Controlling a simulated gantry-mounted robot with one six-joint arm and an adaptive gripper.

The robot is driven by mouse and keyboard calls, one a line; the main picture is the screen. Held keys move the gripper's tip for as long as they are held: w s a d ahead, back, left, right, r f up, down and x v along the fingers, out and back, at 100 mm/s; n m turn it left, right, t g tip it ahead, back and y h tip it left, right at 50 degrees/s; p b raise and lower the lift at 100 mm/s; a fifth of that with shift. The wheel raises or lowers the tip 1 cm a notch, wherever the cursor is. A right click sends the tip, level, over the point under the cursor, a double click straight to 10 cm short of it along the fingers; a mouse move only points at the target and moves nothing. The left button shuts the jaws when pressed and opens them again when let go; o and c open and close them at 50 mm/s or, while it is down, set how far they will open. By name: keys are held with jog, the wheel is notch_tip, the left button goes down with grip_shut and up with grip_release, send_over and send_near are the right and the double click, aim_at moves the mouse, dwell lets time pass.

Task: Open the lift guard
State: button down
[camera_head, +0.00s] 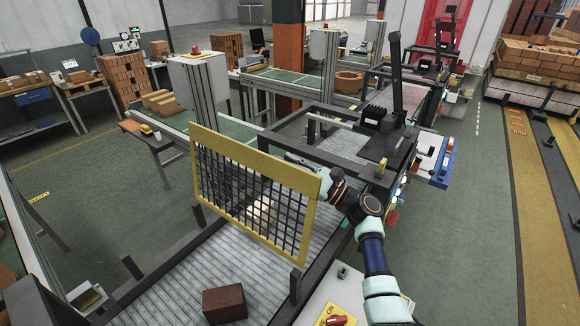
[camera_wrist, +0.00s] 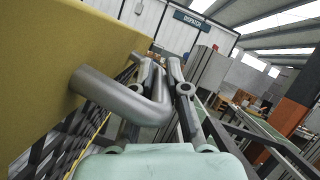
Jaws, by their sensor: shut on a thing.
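The lift guard (camera_head: 255,161) is a yellow frame with a black mesh. It stands raised and near upright over the grey roller conveyor in the head view. Its yellow face (camera_wrist: 100,42) fills the left of the wrist view. A bent grey metal handle (camera_wrist: 108,95) sticks out from that face. My gripper (camera_wrist: 163,75) has its two fingers on either side of the handle bar and is shut on it. In the head view my gripper (camera_head: 300,160) is at the guard's upper right, and the fingertips and handle are partly hidden there.
A brown brick (camera_head: 224,303) lies on the roller conveyor (camera_head: 178,288) below the guard. A dark machine frame (camera_head: 350,123) stands just behind my arm. A control panel (camera_head: 335,315) with a red knob is at the front. Open floor (camera_head: 480,240) lies to the right.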

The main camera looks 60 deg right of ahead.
jog(key=c, duration=1.2)
grip_release()
jog(key=v, duration=1.2)
